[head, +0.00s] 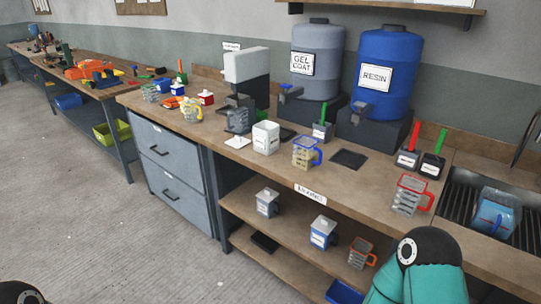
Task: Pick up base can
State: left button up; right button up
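I cannot read which container is the base can. A white square can (266,138) with a label stands upright on the counter, left of a blue-handled measuring jug (306,153). On the shelf below stand a smaller grey-white can (267,203) and a can with a blue-edged label (323,232); their print is too small to read. Only a teal link of my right arm shows at the bottom right, and a dark part of mine at the bottom left. Neither gripper is in view.
A red-handled jug (411,195) is near the counter's front edge, left of the sink (463,202). A black square pad (349,159) lies on the counter. Drawers (170,160) stand at left.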

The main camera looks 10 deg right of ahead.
aim_at(265, 134)
jog(key=u, duration=0.5)
jog(key=i, duration=1.65)
jog(key=z, duration=0.5)
